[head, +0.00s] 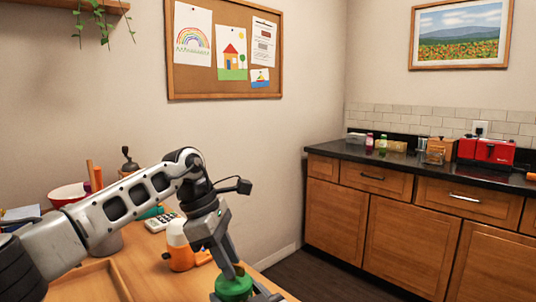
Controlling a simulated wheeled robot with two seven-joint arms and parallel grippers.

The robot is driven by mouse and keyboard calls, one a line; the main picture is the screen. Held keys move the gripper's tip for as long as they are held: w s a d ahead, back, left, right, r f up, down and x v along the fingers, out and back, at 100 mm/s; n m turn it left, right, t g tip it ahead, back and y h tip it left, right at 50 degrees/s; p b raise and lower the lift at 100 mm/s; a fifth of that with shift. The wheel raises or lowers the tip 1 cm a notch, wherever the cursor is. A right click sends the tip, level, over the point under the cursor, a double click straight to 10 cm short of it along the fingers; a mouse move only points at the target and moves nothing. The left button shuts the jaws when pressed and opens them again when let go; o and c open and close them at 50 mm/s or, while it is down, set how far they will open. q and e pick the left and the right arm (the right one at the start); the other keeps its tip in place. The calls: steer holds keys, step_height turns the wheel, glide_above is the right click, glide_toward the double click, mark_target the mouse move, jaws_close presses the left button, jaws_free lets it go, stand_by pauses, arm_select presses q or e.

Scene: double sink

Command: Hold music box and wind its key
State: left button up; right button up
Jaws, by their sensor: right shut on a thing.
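A round green thing (233,287), which looks like the music box, shows at the bottom of the head view, over the table's near right end. My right gripper (240,296) is at the bottom edge, with grey jaw parts on both sides of the green thing, and is shut on it. My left gripper (233,268) comes down from above, its fingertips just over the top of the green thing. I cannot tell whether it touches or holds the key. The key is not clearly seen; the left fingers cover that spot.
An orange and white container (179,247) stands on the wooden table just left of my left gripper. A calculator (159,222), a red and white bowl (66,194) and a wooden tray (112,280) are also there. A counter with a red toaster (486,151) stands far right.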

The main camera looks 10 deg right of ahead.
arm_select(q)
steer(key=n, duration=0.2)
steer(key=n+t, duration=0.1)
steer(key=n, duration=0.1)
steer(key=n+t, duration=0.1)
steer(key=shift+s+n, duration=0.25)
steer(key=shift+n, duration=0.15)
steer(key=n, duration=0.2)
steer(key=n+t, duration=0.1)
steer(key=n, duration=0.1)
steer(key=n+t+y, duration=0.1)
steer(key=shift+s+d+n, duration=0.2)
steer(key=shift+s+n, duration=0.05)
steer(key=shift+n, duration=0.15)
steer(key=v, duration=1.2)
steer(key=d+r+m+h, duration=0.3)
steer(key=d+r+h, duration=0.5)
steer(key=d+r, duration=0.1)
steer(key=w+d+r+t+h, duration=0.1)
steer(key=w+r+h, duration=0.2)
steer(key=r, duration=0.9)
steer(key=shift+d+r+h, duration=0.3)
steer(key=shift+d+h, duration=0.1)
steer(key=shift+h, duration=1.3)
steer(key=shift+w, duration=0.15)
